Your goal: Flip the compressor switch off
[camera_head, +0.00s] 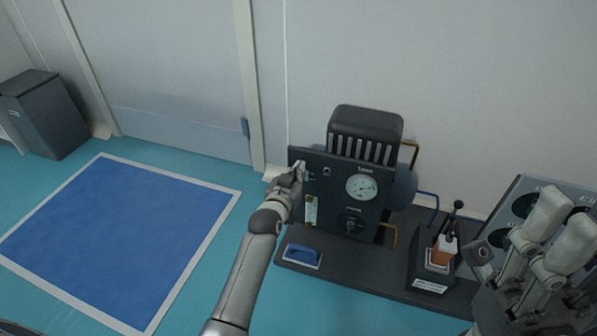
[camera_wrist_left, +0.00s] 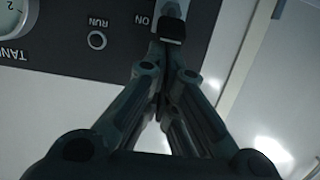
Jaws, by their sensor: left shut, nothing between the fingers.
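The compressor panel (camera_head: 337,211) is a dark upright board with a gauge, below a black ribbed motor cover, near the wall. The switch plate (camera_wrist_left: 171,9) shows pale in the left wrist view, beside the ON label. My left gripper (camera_head: 299,168) is at the panel's upper left corner.
A gauge (camera_head: 361,187) and a knob (camera_head: 350,225) are on the panel. A lever box (camera_head: 431,262) stands to the right. A blue floor mat (camera_head: 110,240) is clear at left.

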